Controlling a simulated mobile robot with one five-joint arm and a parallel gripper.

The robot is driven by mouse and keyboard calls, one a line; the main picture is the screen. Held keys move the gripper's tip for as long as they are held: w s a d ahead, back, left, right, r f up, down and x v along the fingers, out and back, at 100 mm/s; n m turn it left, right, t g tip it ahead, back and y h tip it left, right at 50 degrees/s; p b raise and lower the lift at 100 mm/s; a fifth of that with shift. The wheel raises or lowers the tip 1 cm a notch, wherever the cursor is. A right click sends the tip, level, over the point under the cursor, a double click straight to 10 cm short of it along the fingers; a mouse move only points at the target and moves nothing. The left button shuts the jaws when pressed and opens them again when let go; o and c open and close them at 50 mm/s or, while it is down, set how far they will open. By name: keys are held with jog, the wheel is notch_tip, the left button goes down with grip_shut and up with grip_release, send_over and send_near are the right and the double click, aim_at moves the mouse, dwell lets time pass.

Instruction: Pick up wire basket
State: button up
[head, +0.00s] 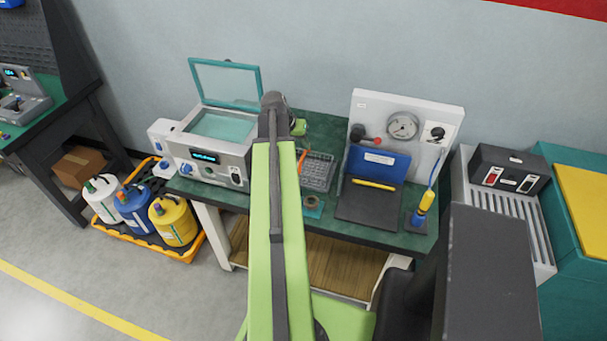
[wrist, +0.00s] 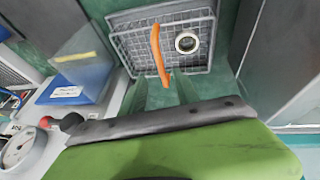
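The wire basket (head: 318,171) is a grey mesh tray on the green bench, right of the arm in the head view. Its orange handle (head: 302,160) sticks up at its left side. In the wrist view the basket (wrist: 125,40) is at the top centre, with the orange handle (wrist: 157,45) pointing down toward me. My gripper (wrist: 163,86) shows there as two dark green finger shapes, apart, with the handle's end near the gap between them. Contact cannot be told.
A blue folder (head: 376,163) and gauge panel (head: 402,103) stand right. A grey wall is behind.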

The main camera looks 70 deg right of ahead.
jog(key=b, duration=0.9)
send_over(307, 168)
notch_tip(307, 168, down, 10)
jog(key=shift+a+f, duration=0.1)
jog(key=shift+a, duration=0.05)
jog(key=shift+r+p, duration=0.25)
jog(key=shift+p, duration=0.2)
grip_shut()
